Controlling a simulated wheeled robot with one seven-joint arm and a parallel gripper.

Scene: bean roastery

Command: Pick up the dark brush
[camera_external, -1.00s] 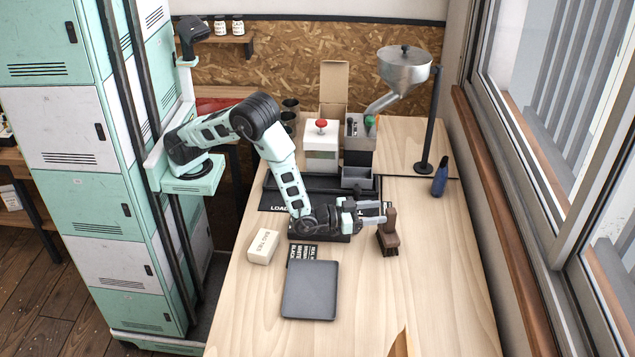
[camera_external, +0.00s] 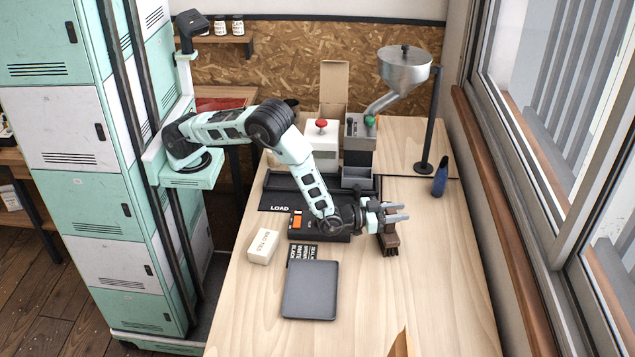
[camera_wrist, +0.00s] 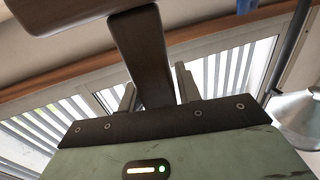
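The dark brown brush (camera_external: 390,242) stands on the wooden table, bristles down and handle up, right of the scale. My gripper (camera_external: 408,211) is level with its handle, fingers pointing right and spread apart. In that view the gripper covers the upper handle. In the wrist view the handle (camera_wrist: 148,50) runs down between the two open fingers of my gripper (camera_wrist: 156,78), with a gap at the right finger. Whether either finger touches the handle is not clear.
A blue bottle (camera_external: 440,179) and a funnel stand (camera_external: 431,130) are behind right.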

